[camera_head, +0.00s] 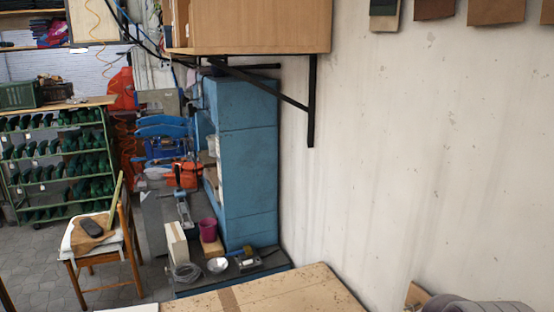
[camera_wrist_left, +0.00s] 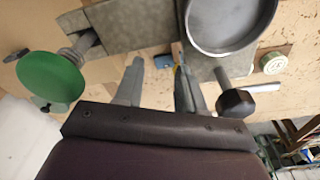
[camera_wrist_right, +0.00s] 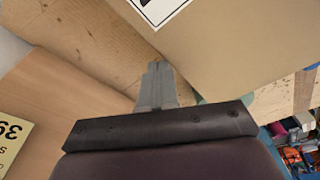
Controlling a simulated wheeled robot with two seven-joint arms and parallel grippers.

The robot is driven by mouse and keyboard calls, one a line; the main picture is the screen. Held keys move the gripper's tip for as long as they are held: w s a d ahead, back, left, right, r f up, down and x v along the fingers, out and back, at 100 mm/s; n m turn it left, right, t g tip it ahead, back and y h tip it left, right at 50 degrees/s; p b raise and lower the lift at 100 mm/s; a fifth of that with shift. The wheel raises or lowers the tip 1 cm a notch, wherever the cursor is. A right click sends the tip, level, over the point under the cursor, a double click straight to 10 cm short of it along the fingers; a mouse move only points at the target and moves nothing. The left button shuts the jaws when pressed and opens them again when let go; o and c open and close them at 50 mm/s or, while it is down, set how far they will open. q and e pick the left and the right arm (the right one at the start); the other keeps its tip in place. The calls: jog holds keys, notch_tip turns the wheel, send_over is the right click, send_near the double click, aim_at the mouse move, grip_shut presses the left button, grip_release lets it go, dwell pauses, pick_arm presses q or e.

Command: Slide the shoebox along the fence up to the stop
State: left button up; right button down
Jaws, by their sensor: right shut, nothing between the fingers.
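The shoebox appears to be the large plain brown cardboard surface (camera_wrist_right: 225,45) in the right wrist view, with a white, black-marked label (camera_wrist_right: 157,8) on it. My right gripper (camera_wrist_right: 157,68) is shut and empty, its fingertips close to the box's lower edge; I cannot tell if they touch it. A smooth wooden board (camera_wrist_right: 65,105) lies to the left of the fingers and may be the fence. I cannot make out the stop. My left gripper (camera_wrist_left: 157,58) is open and empty above the bench, away from the box. Neither gripper shows in the head view.
Near my left gripper are a green disc (camera_wrist_left: 50,80), a round grey dish (camera_wrist_left: 230,25), a black knob (camera_wrist_left: 237,103) and a green tin (camera_wrist_left: 272,63). A yellow card (camera_wrist_right: 12,140) lies left of my right gripper. The head view shows the bench corner (camera_head: 275,292) by the wall.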

jog(key=shift+s+a+p, duration=0.1)
jog(key=shift+s+a, duration=0.15)
jog(key=shift+a, duration=0.45)
jog(key=shift+s+a+p, duration=0.1)
jog(key=shift+s+a, duration=0.2)
jog(key=shift+a, duration=0.45)
jog(key=shift+s+a+p, duration=0.1)
jog(key=shift+s+a, duration=0.15)
jog(key=shift+a, duration=0.45)
jog(key=shift+s+a, duration=0.35)
jog(key=shift+a, duration=0.55)
jog(key=shift+s+a, duration=0.4)
jog(key=shift+a, duration=0.45)
jog(key=shift+s+a, duration=0.35)
jog(key=shift+a, duration=0.55)
dwell(0.4)
jog(key=shift+w+d, duration=0.2)
jog(key=shift+d, duration=0.3)
jog(key=shift+r, duration=0.2)
notch_tip(320, 180, up, 8)
jog(key=p, duration=0.7)
jog(key=shift+f, duration=0.15)
jog(key=shift+f, duration=0.1)
